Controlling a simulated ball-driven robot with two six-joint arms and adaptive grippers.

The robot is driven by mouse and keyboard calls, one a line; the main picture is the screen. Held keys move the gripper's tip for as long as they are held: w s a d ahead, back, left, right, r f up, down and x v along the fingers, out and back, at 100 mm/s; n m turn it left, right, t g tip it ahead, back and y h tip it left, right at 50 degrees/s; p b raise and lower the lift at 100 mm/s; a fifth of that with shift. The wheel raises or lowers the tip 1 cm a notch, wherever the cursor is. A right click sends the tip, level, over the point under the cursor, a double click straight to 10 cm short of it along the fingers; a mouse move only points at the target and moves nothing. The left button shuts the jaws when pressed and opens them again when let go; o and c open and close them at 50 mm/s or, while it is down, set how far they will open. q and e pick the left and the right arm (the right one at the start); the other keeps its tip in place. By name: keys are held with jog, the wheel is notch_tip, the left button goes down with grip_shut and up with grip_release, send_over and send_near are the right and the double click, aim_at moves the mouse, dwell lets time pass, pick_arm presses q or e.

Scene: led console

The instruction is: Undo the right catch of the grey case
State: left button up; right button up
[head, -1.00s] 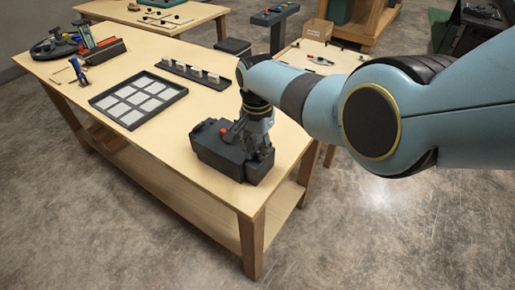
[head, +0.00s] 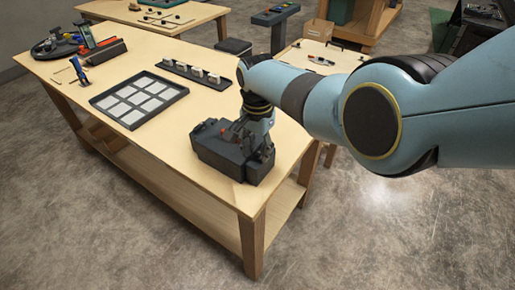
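The grey case (head: 212,152) is a dark, closed-looking box on the near right end of the wooden table. A small reddish catch (head: 222,131) shows on its top, left of my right gripper. My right gripper (head: 260,158) points down at the right part of the case, very close to it or touching it. The gripper and wrist cover that side, and I cannot make out the right catch clearly. The fingers are dark against the dark case, so their opening is unclear. My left gripper is out of view.
A dark tray with pale squares (head: 120,115) lies left of the case. A dark rack with pale pieces (head: 192,76) stands behind it. Tools and a round dark base (head: 52,50) are at the far left. Bare tabletop lies around the case.

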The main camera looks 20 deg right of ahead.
aim_at(258, 153)
notch_tip(258, 153, up, 12)
dwell(0.6)
